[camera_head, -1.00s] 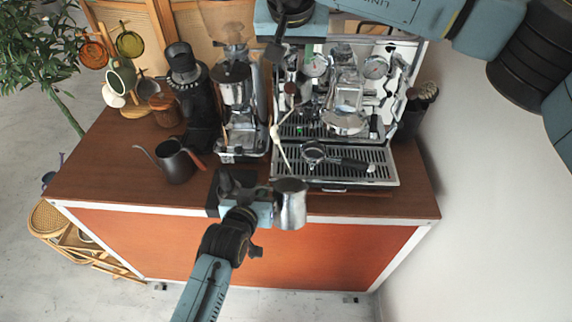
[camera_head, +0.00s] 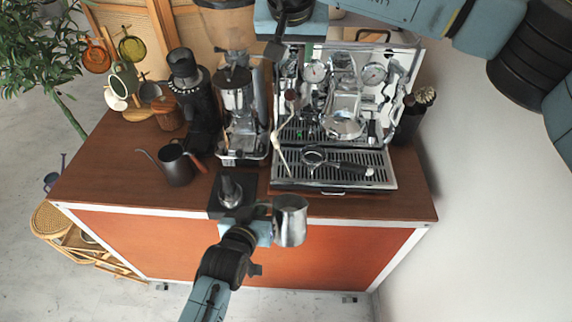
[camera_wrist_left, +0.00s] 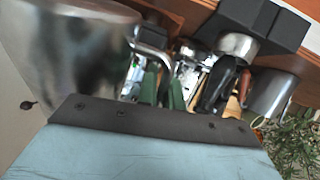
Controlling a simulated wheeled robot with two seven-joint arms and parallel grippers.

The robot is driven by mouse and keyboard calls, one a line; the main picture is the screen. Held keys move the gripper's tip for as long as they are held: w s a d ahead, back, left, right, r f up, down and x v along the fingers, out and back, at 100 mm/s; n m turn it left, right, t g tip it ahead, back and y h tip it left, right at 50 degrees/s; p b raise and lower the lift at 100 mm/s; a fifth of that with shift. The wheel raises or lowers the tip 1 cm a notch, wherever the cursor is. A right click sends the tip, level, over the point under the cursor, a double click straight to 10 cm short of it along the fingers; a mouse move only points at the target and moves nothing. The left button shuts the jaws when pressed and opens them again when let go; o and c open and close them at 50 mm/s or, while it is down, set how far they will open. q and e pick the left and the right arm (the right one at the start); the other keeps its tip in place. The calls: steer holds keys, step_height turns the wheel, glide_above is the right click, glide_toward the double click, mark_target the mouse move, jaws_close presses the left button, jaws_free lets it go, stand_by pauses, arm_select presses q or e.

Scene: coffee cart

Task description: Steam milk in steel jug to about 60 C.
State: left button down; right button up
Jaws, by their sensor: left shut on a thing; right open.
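The steel jug (camera_head: 290,224) is in my left gripper (camera_head: 264,217), in front of the counter's front edge, and looks roughly upright. In the left wrist view the jug (camera_wrist_left: 65,50) fills the upper left, and the green pads of my left gripper (camera_wrist_left: 163,90) are at its handle. The jug's contents cannot be made out. The espresso machine (camera_head: 335,182) stands behind it, with a thin pale steam wand (camera_head: 279,150) on its left side, apart from the jug. My right gripper (camera_head: 283,35) is open above the machine's top left, partly cut off by the upper edge.
A portafilter (camera_head: 340,166) lies on the drip tray. A tamper (camera_head: 230,190) on a black stand sits left of the jug. A grinder (camera_head: 238,110) and black kettle (camera_head: 176,164) stand further left. The counter's front right (camera_head: 400,205) is clear.

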arm_select(q)
steer(key=shift+d+p+v, duration=0.25)
steer(key=shift+p+v, duration=0.5)
steer(key=shift+v, duration=0.35)
steer(key=shift+s+d+r+p, duration=0.15)
steer(key=shift+s+p, duration=0.5)
steer(key=shift+s, duration=0.7)
